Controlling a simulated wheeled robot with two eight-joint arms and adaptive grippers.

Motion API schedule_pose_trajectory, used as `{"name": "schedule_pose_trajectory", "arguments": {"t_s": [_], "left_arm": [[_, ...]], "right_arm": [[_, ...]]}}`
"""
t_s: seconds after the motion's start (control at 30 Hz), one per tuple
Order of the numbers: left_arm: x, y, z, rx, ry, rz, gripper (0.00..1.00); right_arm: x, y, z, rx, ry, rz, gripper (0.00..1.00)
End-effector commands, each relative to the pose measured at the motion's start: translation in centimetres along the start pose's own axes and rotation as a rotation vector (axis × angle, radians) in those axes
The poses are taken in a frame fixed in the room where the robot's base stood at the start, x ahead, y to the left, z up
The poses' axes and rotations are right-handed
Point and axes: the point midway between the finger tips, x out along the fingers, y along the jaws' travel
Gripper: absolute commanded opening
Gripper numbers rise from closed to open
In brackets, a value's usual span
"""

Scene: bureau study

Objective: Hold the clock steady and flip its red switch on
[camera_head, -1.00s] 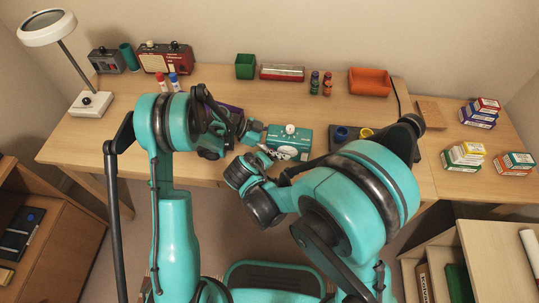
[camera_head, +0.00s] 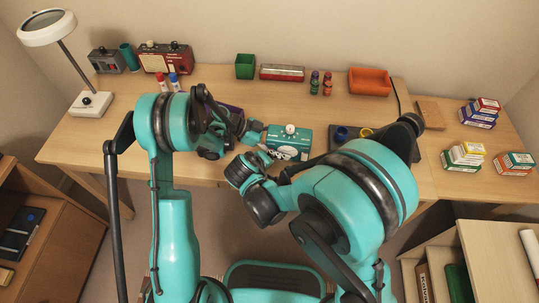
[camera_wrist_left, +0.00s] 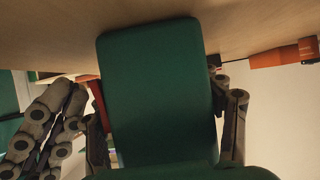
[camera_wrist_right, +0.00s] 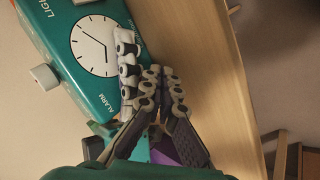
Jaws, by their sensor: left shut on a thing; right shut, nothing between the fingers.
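The clock (camera_head: 290,143) is a teal box near the desk's front edge, with a white knob on top. My right gripper (camera_wrist_right: 150,78) is shut and empty, close in front of the dial's lower edge.
A dark tray with blue and yellow rings (camera_head: 341,132) is just right of the clock. The desk behind the clock is mostly clear.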

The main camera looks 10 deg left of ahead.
Motion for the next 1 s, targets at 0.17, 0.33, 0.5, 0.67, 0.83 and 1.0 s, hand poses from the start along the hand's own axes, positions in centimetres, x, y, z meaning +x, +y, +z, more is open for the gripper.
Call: {"name": "schedule_pose_trajectory", "arguments": {"t_s": [0.17,0.33,0.5,0.67,0.83,1.0], "left_arm": [[0.02,-0.03,0.06,0.001,-0.001,-0.001,0.52],[0.02,-0.03,0.06,0.001,-0.001,-0.001,0.52],[0.02,-0.03,0.06,0.001,-0.001,-0.001,0.52],[0.02,-0.03,0.06,0.001,-0.001,-0.001,0.52],[0.02,-0.03,0.06,0.001,-0.001,-0.001,0.52],[0.02,-0.03,0.06,0.001,-0.001,-0.001,0.52]], "right_arm": [[0.32,0.21,-0.22,0.0,0.0,0.0,0.0],[0.31,0.2,-0.22,0.0,0.0,0.0,0.0],[0.33,0.22,-0.24,0.0,0.0,0.0,0.0],[0.44,0.3,-0.33,0.0,0.0,0.0,0.0],[0.59,0.4,-0.43,0.0,0.0,0.0,0.0],[0.73,0.51,-0.55,0.0,0.0,0.0,0.0]]}}
